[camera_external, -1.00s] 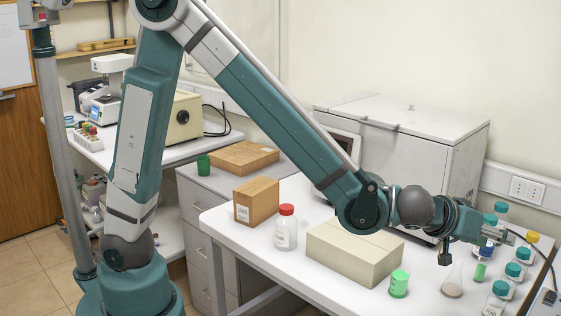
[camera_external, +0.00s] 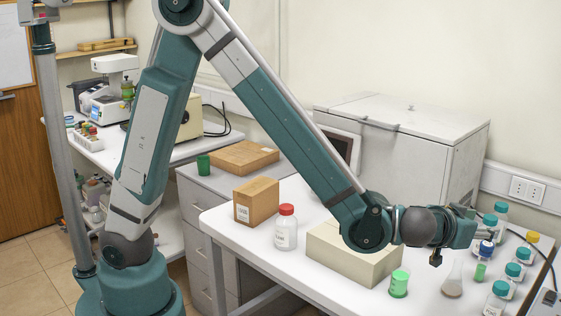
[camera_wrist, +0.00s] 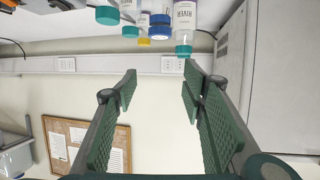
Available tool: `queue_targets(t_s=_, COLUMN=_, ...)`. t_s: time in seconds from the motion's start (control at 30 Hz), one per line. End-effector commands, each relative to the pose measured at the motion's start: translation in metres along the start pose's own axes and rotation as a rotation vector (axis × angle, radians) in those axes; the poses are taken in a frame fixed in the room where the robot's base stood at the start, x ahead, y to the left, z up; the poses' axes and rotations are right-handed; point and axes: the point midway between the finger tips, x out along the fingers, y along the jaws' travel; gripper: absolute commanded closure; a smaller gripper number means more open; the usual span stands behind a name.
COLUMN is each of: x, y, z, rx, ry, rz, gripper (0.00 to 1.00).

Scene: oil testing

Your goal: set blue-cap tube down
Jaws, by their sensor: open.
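The blue-cap tube (camera_external: 486,249) stands on the right of the white table, among teal-capped bottles, close behind or against a small green item. Whether they touch is unclear. In the wrist view, which is upside down, its blue cap (camera_wrist: 160,20) shows at the top, beyond the fingertips. My gripper (camera_wrist: 160,78) is open, with nothing between its fingers, and apart from the tube. In the external view my gripper (camera_external: 474,226) is above and left of the tube, its fingers small and partly hidden.
Teal-capped bottles (camera_external: 497,298) line the table's right side, with a flask (camera_external: 453,280) to the left. A green cup (camera_external: 399,284) and a cream box (camera_external: 350,251) sit further left. A large white chest (camera_external: 415,140) stands behind.

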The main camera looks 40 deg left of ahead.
Motion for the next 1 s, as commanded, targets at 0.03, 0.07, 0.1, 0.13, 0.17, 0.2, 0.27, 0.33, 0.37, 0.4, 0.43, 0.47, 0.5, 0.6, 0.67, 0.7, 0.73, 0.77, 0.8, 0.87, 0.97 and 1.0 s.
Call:
queue_targets(t_s=0.03, x=0.003, y=0.000, z=0.007, rx=0.000, ry=0.000, rz=0.000, gripper=0.58)
queue_targets(t_s=0.07, x=0.005, y=0.000, z=0.013, rx=0.000, ry=0.000, rz=0.000, gripper=0.58)
queue_targets(t_s=0.1, x=0.007, y=0.000, z=0.019, rx=0.000, ry=0.000, rz=0.000, gripper=0.58)
queue_targets(t_s=0.13, x=0.009, y=0.000, z=0.024, rx=0.000, ry=0.000, rz=0.000, gripper=0.58)
queue_targets(t_s=0.17, x=0.010, y=0.000, z=0.028, rx=0.000, ry=0.000, rz=0.000, gripper=0.58)
queue_targets(t_s=0.2, x=0.012, y=0.000, z=0.033, rx=0.000, ry=0.000, rz=0.000, gripper=0.58)
queue_targets(t_s=0.27, x=0.015, y=0.000, z=0.041, rx=0.000, ry=0.000, rz=0.000, gripper=0.58)
queue_targets(t_s=0.33, x=0.017, y=0.000, z=0.048, rx=0.000, ry=0.000, rz=0.000, gripper=0.58)
queue_targets(t_s=0.37, x=0.018, y=0.000, z=0.050, rx=0.000, ry=0.000, rz=0.000, gripper=0.58)
queue_targets(t_s=0.4, x=0.019, y=0.000, z=0.052, rx=0.000, ry=0.000, rz=0.000, gripper=0.58)
queue_targets(t_s=0.43, x=0.019, y=0.000, z=0.053, rx=0.000, ry=0.000, rz=0.000, gripper=0.58)
queue_targets(t_s=0.47, x=0.019, y=0.000, z=0.054, rx=0.000, ry=0.000, rz=0.000, gripper=0.58)
queue_targets(t_s=0.5, x=0.020, y=0.000, z=0.054, rx=0.000, ry=0.000, rz=0.000, gripper=0.58)
queue_targets(t_s=0.6, x=0.020, y=0.000, z=0.055, rx=0.000, ry=0.000, rz=0.000, gripper=0.58)
queue_targets(t_s=0.67, x=0.020, y=0.000, z=0.054, rx=0.000, ry=0.000, rz=0.000, gripper=0.58)
queue_targets(t_s=0.7, x=0.019, y=0.000, z=0.054, rx=0.000, ry=0.000, rz=0.000, gripper=0.58)
queue_targets(t_s=0.73, x=0.019, y=0.000, z=0.054, rx=0.000, ry=0.000, rz=0.000, gripper=0.58)
queue_targets(t_s=0.77, x=0.020, y=0.000, z=0.054, rx=-0.001, ry=0.000, rz=0.000, gripper=0.58)
queue_targets(t_s=0.8, x=0.020, y=0.000, z=0.054, rx=-0.001, ry=0.000, rz=0.000, gripper=0.58)
queue_targets(t_s=0.87, x=0.022, y=0.000, z=0.054, rx=-0.001, ry=0.000, rz=0.000, gripper=0.58)
queue_targets(t_s=0.97, x=0.028, y=0.000, z=0.055, rx=-0.001, ry=0.000, rz=0.000, gripper=0.58)
queue_targets(t_s=1.0, x=0.032, y=0.000, z=0.055, rx=-0.001, ry=0.000, rz=0.000, gripper=0.58)
